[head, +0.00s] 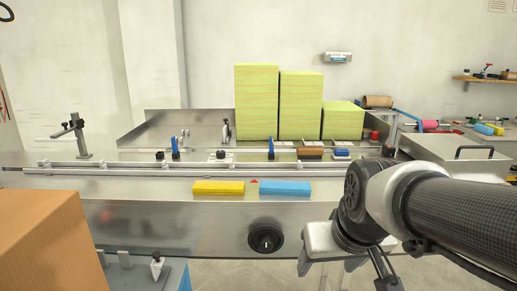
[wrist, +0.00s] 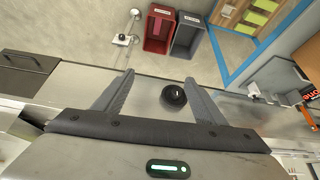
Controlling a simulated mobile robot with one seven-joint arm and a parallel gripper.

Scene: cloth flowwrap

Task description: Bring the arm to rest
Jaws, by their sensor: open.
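My gripper (wrist: 159,78) is open in the wrist view, its two grey fingers apart with nothing between them. Past the fingers I see the front face of the steel machine and the floor. In the head view my arm reaches in from the right, and the gripper end hangs low in front of the steel machine (head: 140,215), partly cut off by the arm links.
A yellow cloth pack (head: 218,188) and a blue pack (head: 284,188) lie on the machine's front ledge. Tall yellow-green stacks (head: 257,102) stand behind. A cardboard box (head: 45,240) is at lower left. A red bin (wrist: 158,28) and a grey bin (wrist: 187,36) stand on the floor.

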